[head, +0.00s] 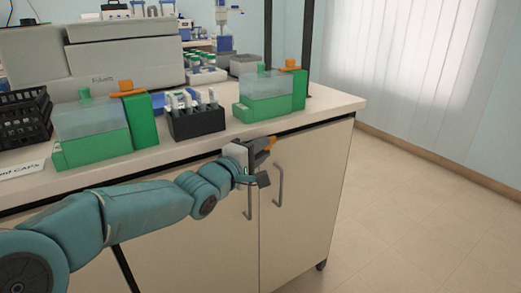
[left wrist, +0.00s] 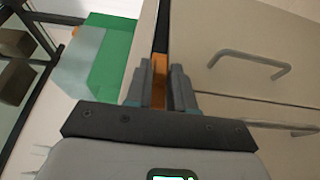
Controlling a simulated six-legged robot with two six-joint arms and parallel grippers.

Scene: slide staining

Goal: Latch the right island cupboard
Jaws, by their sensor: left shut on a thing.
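The right island cupboard door (head: 312,190) stands under the bench top, flush with its neighbour, with a grey bar handle (head: 280,186). The handle also shows in the left wrist view (left wrist: 252,60). A slim orange latch piece (head: 269,144) sits at the top edge of the cupboard front, just under the counter. My left gripper (head: 256,150) is at this edge, above the two handles. In the left wrist view its fingers (left wrist: 160,88) are shut on the orange piece (left wrist: 159,66), which sticks out between them. The fingers hide part of it. My right gripper is not in view.
On the counter (head: 335,103) above stand a green staining tank (head: 268,108) with an orange knob, a dark rack of tubes (head: 196,124) and another green tank (head: 92,148). The left cupboard door (head: 185,240) is beside the right one. The floor at right is clear.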

